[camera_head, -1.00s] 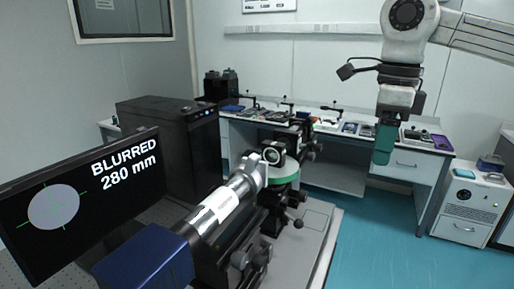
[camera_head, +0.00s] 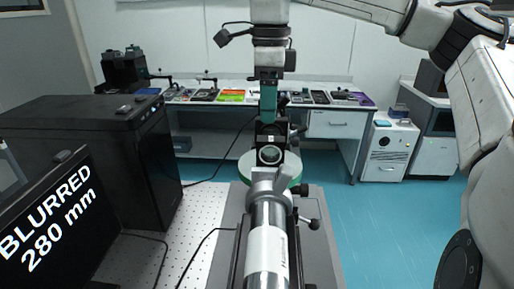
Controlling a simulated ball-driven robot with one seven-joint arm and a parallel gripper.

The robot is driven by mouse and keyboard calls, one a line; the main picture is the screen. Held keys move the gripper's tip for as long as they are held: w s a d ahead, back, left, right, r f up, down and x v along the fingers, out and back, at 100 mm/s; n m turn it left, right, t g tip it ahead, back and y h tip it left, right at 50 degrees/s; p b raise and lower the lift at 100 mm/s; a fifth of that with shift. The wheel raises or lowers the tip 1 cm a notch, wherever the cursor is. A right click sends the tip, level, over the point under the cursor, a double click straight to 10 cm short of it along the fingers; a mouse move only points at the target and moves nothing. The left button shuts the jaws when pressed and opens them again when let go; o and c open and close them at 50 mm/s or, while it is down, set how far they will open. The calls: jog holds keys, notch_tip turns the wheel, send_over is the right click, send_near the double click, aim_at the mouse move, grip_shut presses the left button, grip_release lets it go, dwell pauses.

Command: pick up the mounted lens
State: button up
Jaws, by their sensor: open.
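A mounted lens (camera_head: 269,155), a round glass in a pale ring, stands upright in a dark holder beyond the metal tube (camera_head: 265,230) on the optical bench. My gripper (camera_head: 268,108), with teal fingers pointing straight down, hangs just above the dark holder in the picture. Its fingers look edge-on, so the gap between them is hidden; the gripper is open and holds nothing that I can see. I cannot tell how far the fingertips are from the holder in depth.
A monitor (camera_head: 60,225) reading "BLURRED 280 mm" and a black cabinet (camera_head: 90,150) stand at left. A green-edged disc (camera_head: 250,170) surrounds the lens area. A back bench (camera_head: 215,103) carries trays and small parts. Blue floor (camera_head: 360,225) is open at right.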

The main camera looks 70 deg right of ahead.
aim_at(271, 139)
notch_tip(271, 139, down, 5)
jog(key=shift+r+p, duration=0.2)
jog(key=shift+p, duration=0.1)
jog(key=shift+s+d+f+p, duration=0.15)
jog(key=shift+f+p, duration=0.3)
jog(key=shift+f, duration=0.95)
jog(key=shift+s+d+f+p, duration=0.15)
jog(key=shift+f+p, duration=0.3)
jog(key=shift+f, duration=0.9)
jog(key=c, duration=1.1)
grip_shut()
jog(key=shift+r, duration=0.1)
